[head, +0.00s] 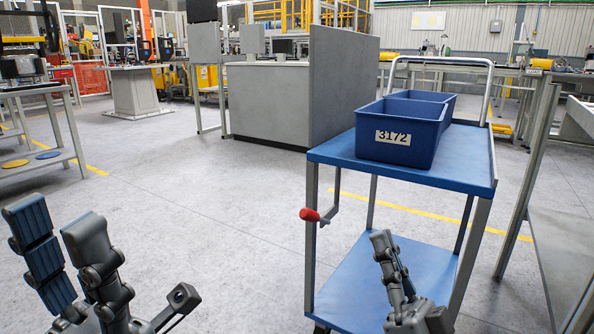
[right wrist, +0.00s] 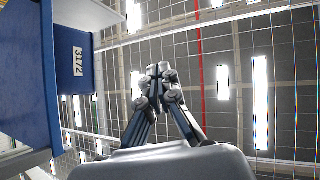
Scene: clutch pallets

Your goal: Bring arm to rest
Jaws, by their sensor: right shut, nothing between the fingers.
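My left gripper (head: 55,215) is at the lower left of the head view, pointing up, with its two fingers apart and nothing between them. My right gripper (head: 382,241) points up in front of the blue cart (head: 330,151) at the lower right, its fingers together and empty. The right wrist view also shows the right gripper (right wrist: 159,71) with its fingertips meeting and the ceiling behind. A blue bin (head: 432,148) labelled 3172 stands on the cart's top shelf, above and apart from the right gripper. The bin also shows at the left of the right wrist view (right wrist: 77,85).
A second blue bin (head: 425,96) stands behind the first. A red-ended handle (head: 310,215) sticks out from the cart's left side. A grey table (head: 563,235) stands at the right and a shelf (head: 35,163) at the far left.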

